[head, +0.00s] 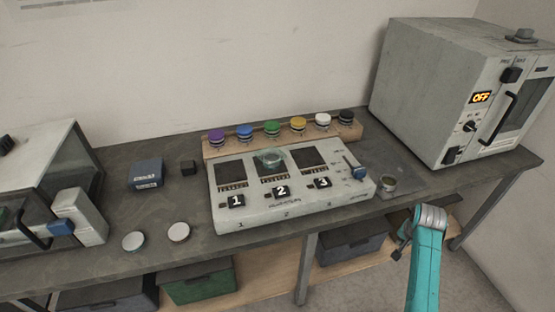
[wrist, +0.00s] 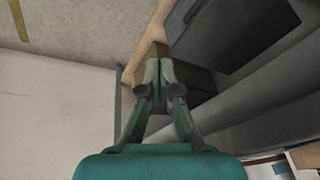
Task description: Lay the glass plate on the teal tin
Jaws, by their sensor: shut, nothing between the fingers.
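A clear round glass piece (head: 270,160), which looks like the glass plate, sits on the window marked 2 of the white device. Two small round tins lie on the bench at the front left. The left one (head: 133,241) has a teal-looking side and a pale lid; the right one (head: 178,232) has a whitish lid and a darker rim. My gripper (head: 397,252) is at the right, in front of the bench edge, apart from the plate and tins. In the wrist view my gripper (wrist: 159,66) is shut and empty, with its fingers together.
A grey oven (head: 425,90) reads OFF. A dark blue box (head: 146,173) stands left.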

